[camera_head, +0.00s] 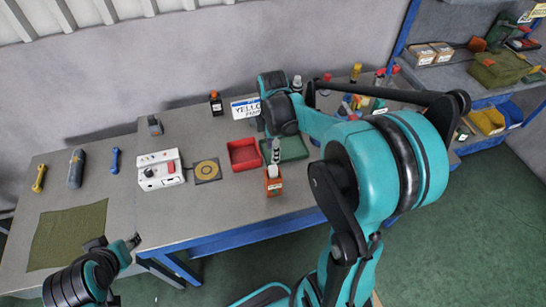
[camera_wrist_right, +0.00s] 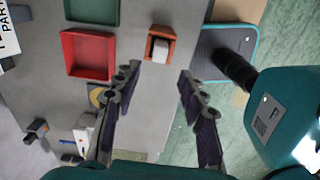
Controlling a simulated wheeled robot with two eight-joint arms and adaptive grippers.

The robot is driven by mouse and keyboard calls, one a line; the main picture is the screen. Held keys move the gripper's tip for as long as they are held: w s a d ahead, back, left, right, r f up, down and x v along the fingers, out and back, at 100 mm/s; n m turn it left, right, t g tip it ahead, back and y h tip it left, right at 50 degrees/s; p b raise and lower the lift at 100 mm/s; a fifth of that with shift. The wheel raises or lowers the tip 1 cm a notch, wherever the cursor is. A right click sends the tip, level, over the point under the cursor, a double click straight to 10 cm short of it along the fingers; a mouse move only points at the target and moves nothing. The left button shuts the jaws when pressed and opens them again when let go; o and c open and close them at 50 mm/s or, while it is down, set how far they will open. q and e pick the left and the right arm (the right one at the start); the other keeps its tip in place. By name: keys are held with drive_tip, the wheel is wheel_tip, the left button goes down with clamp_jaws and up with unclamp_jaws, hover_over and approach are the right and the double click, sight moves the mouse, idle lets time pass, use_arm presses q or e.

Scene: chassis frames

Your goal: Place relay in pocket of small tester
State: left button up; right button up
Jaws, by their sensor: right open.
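The small tester, a white box with a red button and dark knob, appears to be the unit (camera_head: 160,170) left of centre on the bench; it shows partly behind a finger in the right wrist view (camera_wrist_right: 85,138). A pale grey-white block, possibly the relay (camera_wrist_right: 160,48), sits in a small orange holder (camera_head: 274,188) near the bench's front edge. My right gripper (camera_wrist_right: 158,78) is open and empty, its fingers pointing toward the holder from above, apart from it. My left gripper (camera_head: 133,241) is low at the left, by the bench's front edge; its jaw state is unclear.
Red (camera_head: 243,154) and green (camera_head: 290,149) trays lie behind the holder. A dark pad with a yellow ring (camera_head: 207,170) lies beside the tester. Several bottles stand at the back right. A green mat (camera_head: 68,235) and tools lie at the left.

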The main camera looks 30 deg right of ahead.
drive_tip(key=s+a+r+m+t, duration=0.6)
drive_tip(key=s+a+m, duration=0.4)
drive_tip(key=m, duration=0.4)
drive_tip(key=shift+s+a+r+m+t, duration=0.3)
drive_tip(key=shift+s+m+t, duration=0.1)
drive_tip(key=shift+s+t, duration=0.15)
drive_tip(key=shift+w+f, duration=0.1)
wheel_tip(320, 180, down, 14)
drive_tip(key=b, duration=1.3)
drive_tip(key=shift+b, duration=0.3)
drive_tip(key=shift+d, duration=0.1)
